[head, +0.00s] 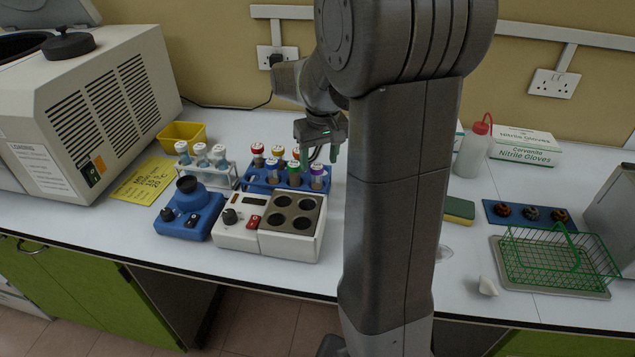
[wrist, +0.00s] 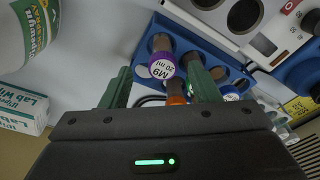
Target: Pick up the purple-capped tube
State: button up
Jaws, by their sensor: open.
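The purple-capped tube (head: 317,172) stands upright at the right front of the blue rack (head: 256,186). In the wrist view its cap (wrist: 162,67), marked "M9 20 ml", shows between the two green fingers. My gripper (head: 318,152) is open and empty above the right end of the rack. In the wrist view the fingers of my gripper (wrist: 160,75) lie on either side of the purple cap. I cannot tell how far above the cap they are. My arm column hides the bench to the right of the rack in the head view.
Several other capped tubes share the rack, among them a red-capped one (head: 258,150) and an orange-capped one (wrist: 176,100) close by. A white block heater (head: 290,238) stands in front. A white bottle (head: 473,152) and a green wire basket (head: 556,262) are to the right.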

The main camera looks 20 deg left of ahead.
aim_at(317, 166)
jog(key=shift+s+f, duration=0.1)
jog(key=shift+f, duration=0.45)
jog(key=shift+w+a+f+p, duration=0.1)
jog(key=shift+a+f, duration=0.05)
jog(key=shift+f, duration=0.6)
jog(key=shift+w+a+f+p, duration=0.1)
jog(key=shift+w+a+f, duration=0.05)
jog(key=shift+f, duration=0.65)
jog(key=shift+w+a+f+p, duration=0.1)
jog(key=shift+a+f, duration=0.05)
jog(key=shift+f, duration=0.6)
jog(key=c, duration=1.1)
jog(key=shift+o, duration=0.2)
